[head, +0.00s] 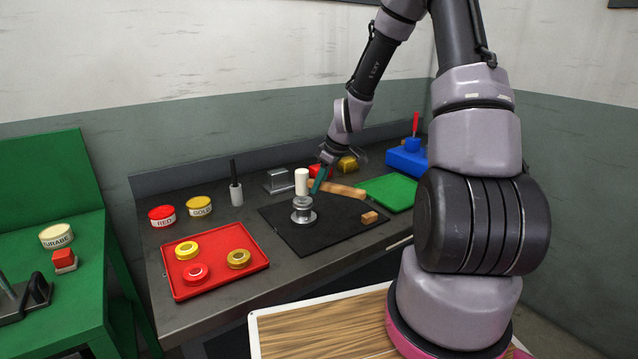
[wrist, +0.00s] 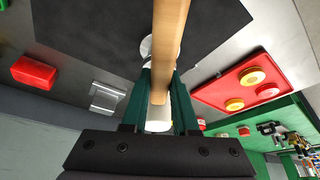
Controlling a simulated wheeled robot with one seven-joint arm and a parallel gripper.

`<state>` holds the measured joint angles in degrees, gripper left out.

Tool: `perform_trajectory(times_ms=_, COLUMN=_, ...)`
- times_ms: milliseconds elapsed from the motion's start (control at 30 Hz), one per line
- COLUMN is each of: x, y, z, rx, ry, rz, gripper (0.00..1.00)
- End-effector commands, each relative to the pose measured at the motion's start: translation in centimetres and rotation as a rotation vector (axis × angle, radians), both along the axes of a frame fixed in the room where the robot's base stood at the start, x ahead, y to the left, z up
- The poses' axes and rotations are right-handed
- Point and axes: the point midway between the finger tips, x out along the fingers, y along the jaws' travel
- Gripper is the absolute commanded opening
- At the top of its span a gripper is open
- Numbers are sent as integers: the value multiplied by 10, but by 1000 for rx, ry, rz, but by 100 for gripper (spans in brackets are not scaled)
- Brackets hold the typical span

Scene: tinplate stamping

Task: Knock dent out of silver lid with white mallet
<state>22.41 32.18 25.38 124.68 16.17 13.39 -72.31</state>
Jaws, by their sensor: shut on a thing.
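My gripper (head: 321,180) is shut on the wooden handle of the white mallet (head: 302,181). The handle (head: 345,190) runs to the right, and the white head stands upright on the left. In the wrist view the handle (wrist: 170,35) passes between the green fingers (wrist: 160,90), with part of the white head (wrist: 158,122) behind them. The silver lid (head: 303,214) is on a small round metal stand on the black mat, just below the mallet head. I cannot tell whether they touch. In the wrist view the silver disc (wrist: 146,47) is partly hidden by the handle; no dent is visible.
The black mat (head: 345,228) also holds a small wooden block (head: 370,217). A red tray (head: 213,284) with several lids is at front left. Red and gold tins (head: 199,206), a grey metal block (head: 279,181), a green mat (head: 388,192) and a blue box (head: 406,161) stand around.

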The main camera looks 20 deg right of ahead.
Motion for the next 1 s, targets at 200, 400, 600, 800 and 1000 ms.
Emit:
perform_trajectory(times_ms=200, x=0, y=0, z=-23, rx=1, ry=1, rz=-1, gripper=0)
perform_trajectory(times_ms=400, x=1, y=0, z=-6, rx=-1, ry=-4, rz=0, gripper=0)
perform_trajectory(times_ms=600, x=1, y=0, z=17, rx=0, ry=-3, rz=-1, gripper=0)
perform_trajectory(times_ms=800, x=0, y=0, z=27, rx=0, ry=0, rz=-1, gripper=0)
perform_trajectory(times_ms=1000, x=0, y=0, z=27, rx=0, ry=0, rz=-1, gripper=0)
